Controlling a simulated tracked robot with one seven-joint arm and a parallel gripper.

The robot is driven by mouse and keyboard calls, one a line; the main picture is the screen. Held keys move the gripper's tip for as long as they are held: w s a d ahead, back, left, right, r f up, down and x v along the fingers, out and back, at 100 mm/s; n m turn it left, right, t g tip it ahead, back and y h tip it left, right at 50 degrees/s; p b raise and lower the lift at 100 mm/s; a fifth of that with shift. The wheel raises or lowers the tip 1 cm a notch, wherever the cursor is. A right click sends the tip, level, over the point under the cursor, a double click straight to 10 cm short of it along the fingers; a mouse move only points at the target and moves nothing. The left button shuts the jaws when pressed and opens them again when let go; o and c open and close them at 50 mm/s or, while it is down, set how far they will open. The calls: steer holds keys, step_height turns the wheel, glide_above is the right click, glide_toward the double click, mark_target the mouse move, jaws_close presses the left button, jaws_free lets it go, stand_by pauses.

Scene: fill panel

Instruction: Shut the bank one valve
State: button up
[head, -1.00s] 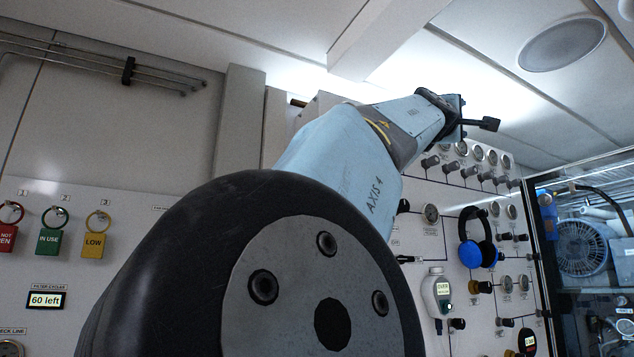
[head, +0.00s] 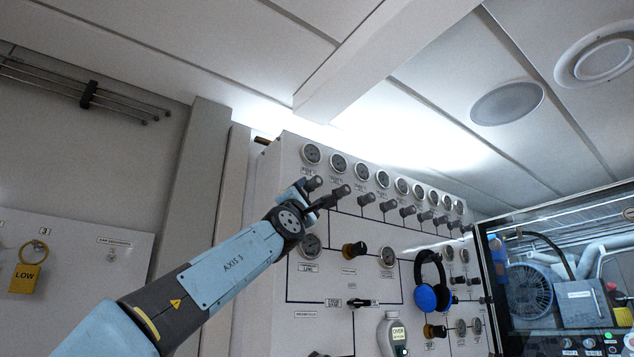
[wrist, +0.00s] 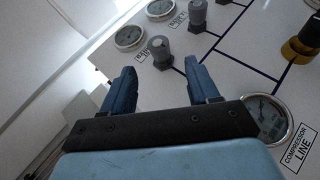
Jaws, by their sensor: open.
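The fill panel (head: 330,270) carries a row of small grey valve knobs under round gauges. The leftmost knob (head: 313,183), which I take as the bank one valve, sits beneath the first gauge (head: 311,154). In the wrist view my gripper (wrist: 158,76) is open and empty. The grey knob (wrist: 160,50) shows just beyond the fingertips, between their lines, apart from both fingers.
The second knob (head: 341,191) is close on the right. The compressor line gauge (wrist: 264,117) lies beside the right finger, with a black and brass knob (head: 354,250) further right. Blue headphones (head: 430,285) hang on the panel. A yellow LOW tag (head: 26,278) hangs at left.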

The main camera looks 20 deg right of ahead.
mark_target(319, 184)
steer(key=x, duration=1.1)
steer(key=shift+s+a+r, duration=0.1)
steer(key=c, duration=1)
steer(key=shift+m+g, duration=0.3)
steer(key=shift+m, duration=0.2)
steer(key=shift+o, duration=0.2)
steer(key=m+g, duration=0.3)
steer(key=g, duration=0.1)
steer(key=shift+m+g, duration=0.4)
steer(key=shift+d+f+m+g+y, duration=0.2)
steer(key=shift+f+m+g+y, duration=0.15)
steer(key=shift+m+g+y, duration=0.55)
steer(key=shift+f+m+g+y, duration=0.2)
steer(key=shift+m+g+y, duration=0.1)
steer(key=shift+g, duration=0.4)
